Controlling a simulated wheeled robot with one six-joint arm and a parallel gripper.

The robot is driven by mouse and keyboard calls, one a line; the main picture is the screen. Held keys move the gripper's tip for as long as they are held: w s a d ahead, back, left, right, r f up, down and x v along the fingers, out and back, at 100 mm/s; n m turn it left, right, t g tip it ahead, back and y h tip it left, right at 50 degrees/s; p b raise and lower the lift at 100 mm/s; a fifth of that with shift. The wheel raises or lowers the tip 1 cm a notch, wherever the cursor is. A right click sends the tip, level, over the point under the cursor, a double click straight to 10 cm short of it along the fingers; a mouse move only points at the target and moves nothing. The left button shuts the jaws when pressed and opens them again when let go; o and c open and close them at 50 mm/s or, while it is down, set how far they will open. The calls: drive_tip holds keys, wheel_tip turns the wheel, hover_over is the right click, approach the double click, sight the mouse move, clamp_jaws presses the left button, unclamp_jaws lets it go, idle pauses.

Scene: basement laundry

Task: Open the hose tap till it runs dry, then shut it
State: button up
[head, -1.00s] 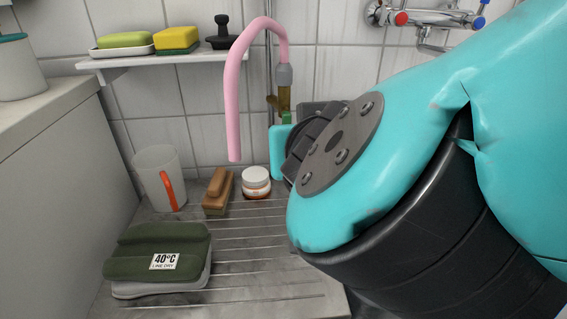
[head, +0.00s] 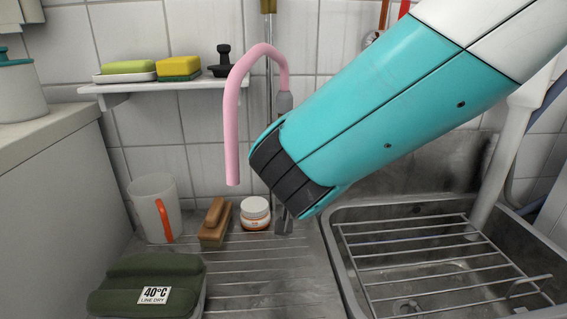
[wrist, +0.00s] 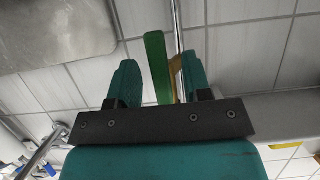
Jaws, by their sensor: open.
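The hose tap has a pink hose (head: 231,120) that arches over and hangs down, fixed to a grey collar (head: 284,103) by the wall pipe. No water shows at its lower end. In the head view my arm hides the tap body and its handle. In the wrist view the green tap handle (wrist: 156,68) stands between the two teal fingers of my gripper (wrist: 159,66). The brass tap body (wrist: 175,74) shows close to the right finger. The fingers are open, with a gap on the handle's left; contact on the right is unclear.
A shelf (head: 190,86) with soap, a sponge and a black stopper is left of the hose. A mug (head: 151,207), a wooden brush (head: 214,222), a jar (head: 255,213) and a green folded pile (head: 140,284) stand on the drainer. A sink (head: 337,245) with a rack lies right.

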drive_tip(key=shift+x, duration=0.8)
clamp_jaws()
drive_tip(key=shift+d+r+n, duration=0.1)
drive_tip(key=shift+n, duration=0.2)
drive_tip(key=n+h+p, duration=0.1)
drive_tip(key=n+p, duration=0.1)
drive_tip(key=d+r+n+h+p, duration=0.1)
drive_tip(key=n+h+p, duration=0.1)
drive_tip(key=n, duration=0.1)
drive_tip(key=d+n+t+h+p, duration=0.1)
drive_tip(key=n+h+p, duration=0.1)
drive_tip(key=n, duration=0.1)
drive_tip(key=shift+d+r, duration=0.2)
drive_tip(key=shift+r, duration=0.05)
idle(0.4)
